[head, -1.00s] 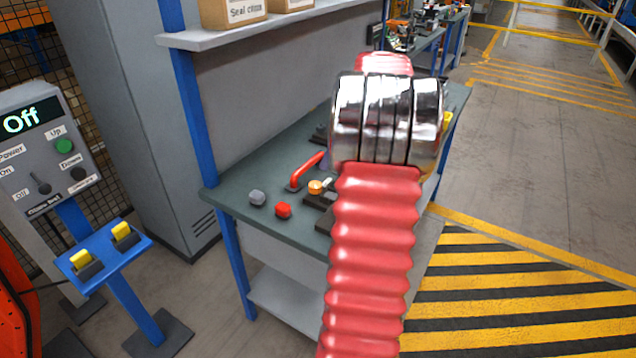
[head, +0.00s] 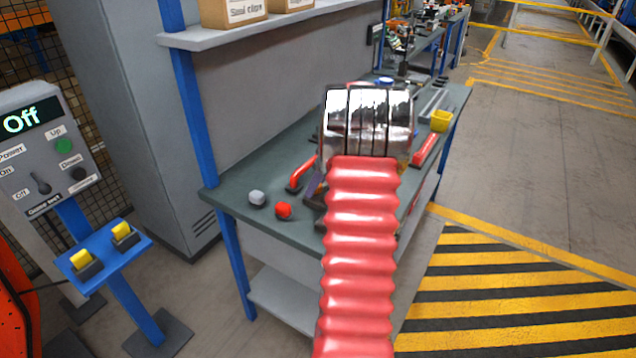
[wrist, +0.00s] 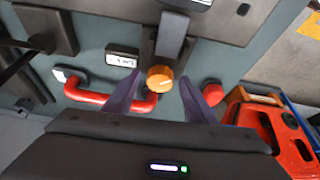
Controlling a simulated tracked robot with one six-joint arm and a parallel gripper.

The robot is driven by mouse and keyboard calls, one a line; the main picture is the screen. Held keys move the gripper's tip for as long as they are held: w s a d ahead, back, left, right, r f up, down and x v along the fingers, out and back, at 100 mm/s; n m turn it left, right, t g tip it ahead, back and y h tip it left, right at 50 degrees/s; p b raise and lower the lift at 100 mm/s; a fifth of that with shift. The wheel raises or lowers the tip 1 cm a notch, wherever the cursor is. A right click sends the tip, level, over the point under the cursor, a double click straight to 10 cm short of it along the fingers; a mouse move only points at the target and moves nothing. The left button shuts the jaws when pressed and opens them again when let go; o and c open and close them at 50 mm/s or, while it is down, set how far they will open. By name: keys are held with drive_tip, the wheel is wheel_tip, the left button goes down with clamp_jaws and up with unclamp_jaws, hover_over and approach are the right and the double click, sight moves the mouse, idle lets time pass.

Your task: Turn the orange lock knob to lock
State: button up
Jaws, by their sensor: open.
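The orange lock knob (wrist: 160,78) is round with a pale line on its face. In the wrist view it lies between the tips of my open gripper (wrist: 158,92), whose two purple fingers stand apart on either side of it. I cannot tell whether the fingers reach down around it or stay above it. In the head view my own arm hides the knob, and only a small purple part of my gripper (head: 315,184) shows beside it. A red handle (wrist: 110,98) is left of the knob; it also shows in the head view (head: 300,173).
The workbench (head: 240,190) bears a grey button (head: 257,198) and a red button (head: 284,211) near its front left. A red bar (head: 424,150) and a yellow bin (head: 440,120) are at its right. A control stand (head: 50,170) reading "Off" is at the left.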

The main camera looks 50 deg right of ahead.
drive_tip(key=c, duration=1)
drive_tip(key=shift+c, duration=0.2)
drive_tip(key=shift+m, duration=0.4)
drive_tip(key=m+h, duration=0.1)
drive_tip(key=m, duration=0.2)
drive_tip(key=shift+a, duration=0.2)
drive_tip(key=m+h, duration=0.1)
drive_tip(key=m, duration=0.2)
drive_tip(key=shift+a+h, duration=0.1)
drive_tip(key=shift+h, duration=0.3)
drive_tip(key=shift+w+a+m+g+h, duration=0.1)
drive_tip(key=shift+m+g+h, duration=0.35)
drive_tip(key=shift+m, duration=1.15)
drive_tip(key=shift+w+a+m+g+h, duration=0.1)
drive_tip(key=shift+m+g+h, duration=0.35)
drive_tip(key=shift+m, duration=1.15)
